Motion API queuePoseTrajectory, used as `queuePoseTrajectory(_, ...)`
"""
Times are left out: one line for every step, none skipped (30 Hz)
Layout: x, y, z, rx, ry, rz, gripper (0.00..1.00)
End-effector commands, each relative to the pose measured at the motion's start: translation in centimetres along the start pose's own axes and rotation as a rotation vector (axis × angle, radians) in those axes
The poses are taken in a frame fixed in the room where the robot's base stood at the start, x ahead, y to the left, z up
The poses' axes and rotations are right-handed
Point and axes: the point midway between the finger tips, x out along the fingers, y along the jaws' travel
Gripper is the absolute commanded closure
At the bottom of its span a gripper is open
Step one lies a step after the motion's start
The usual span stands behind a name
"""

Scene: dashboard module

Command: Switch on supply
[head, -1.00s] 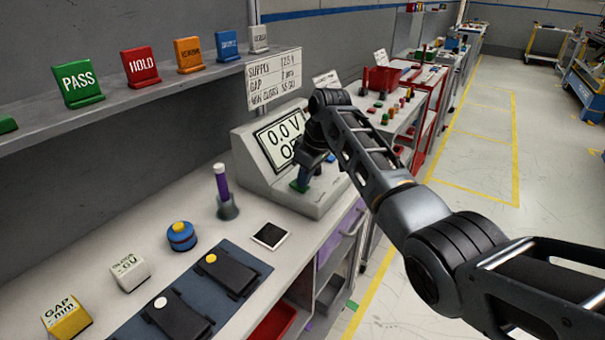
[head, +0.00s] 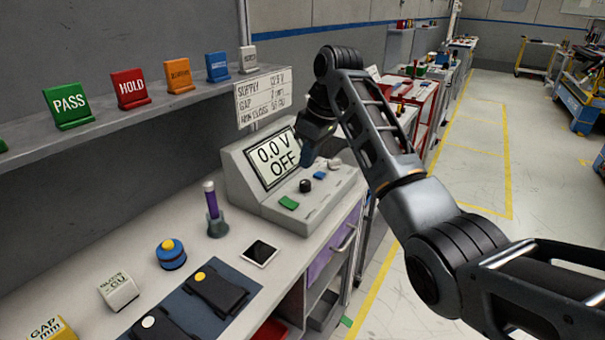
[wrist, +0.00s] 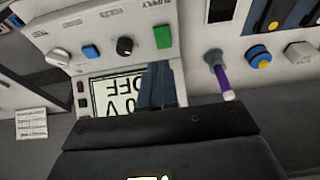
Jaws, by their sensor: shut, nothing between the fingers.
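The supply unit (head: 240,178) is a grey sloped console on the bench; its screen (head: 276,157) reads "0.0 V OFF". On its front ledge are a green button (head: 289,203), a black knob (head: 306,186), a blue button (head: 320,175) and a whitish knob (head: 334,163). In the wrist view the green button (wrist: 162,37) sits beside the label "SUPPLY" (wrist: 152,5). My gripper (head: 308,163) is shut and empty, above the ledge and in front of the screen's right side. In the wrist view my gripper (wrist: 160,66) covers part of the screen, its tips apart from the green button.
A purple-handled tool in a holder (head: 214,215) stands left of the unit. A white-edged dark card (head: 259,253), a blue-yellow button (head: 171,254) and a dark mat (head: 228,318) lie nearer. A shelf (head: 150,117) with coloured signs runs above; a note (head: 263,97) hangs behind.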

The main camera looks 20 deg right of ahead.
Motion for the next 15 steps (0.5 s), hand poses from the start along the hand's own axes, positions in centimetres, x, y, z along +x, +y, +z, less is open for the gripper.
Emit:
queuePoseTrajectory(-0.47, 0.05, 0.04, 0.0, 0.002, 0.001, 1.0)
queuePoseTrajectory(-0.67, 0.05, 0.06, 0.0, 0.001, 0.001, 1.0)
queuePoseTrajectory(-0.88, 0.05, 0.07, 0.0, 0.001, 0.001, 1.0)
queuePoseTrajectory(-1.0, 0.05, 0.09, 0.0, 0.001, 0.001, 1.0)
queuePoseTrajectory(-1.09, 0.04, 0.1, 0.0, 0.001, 0.001, 1.0)
queuePoseTrajectory(-1.17, 0.03, 0.1, 0.0, 0.001, 0.001, 1.0)
queuePoseTrajectory(-1.21, 0.03, 0.11, 0.0, 0.001, 0.001, 1.0)
queuePoseTrajectory(-1.22, 0.03, 0.11, 0.0, 0.0, 0.001, 1.0)
queuePoseTrajectory(-1.23, 0.03, 0.11, 0.0, 0.0, 0.001, 1.0)
queuePoseTrajectory(-1.23, 0.03, 0.11, 0.0, 0.0, 0.001, 1.0)
queuePoseTrajectory(-1.22, 0.03, 0.11, 0.0, 0.0, 0.001, 1.0)
queuePoseTrajectory(-1.22, 0.04, 0.1, 0.0, 0.001, 0.001, 1.0)
queuePoseTrajectory(-1.22, 0.04, 0.1, 0.0, 0.001, 0.001, 1.0)
queuePoseTrajectory(-1.21, 0.04, 0.1, 0.0, 0.001, 0.001, 1.0)
queuePoseTrajectory(-1.18, 0.05, 0.11, 0.0, 0.001, 0.001, 1.0)
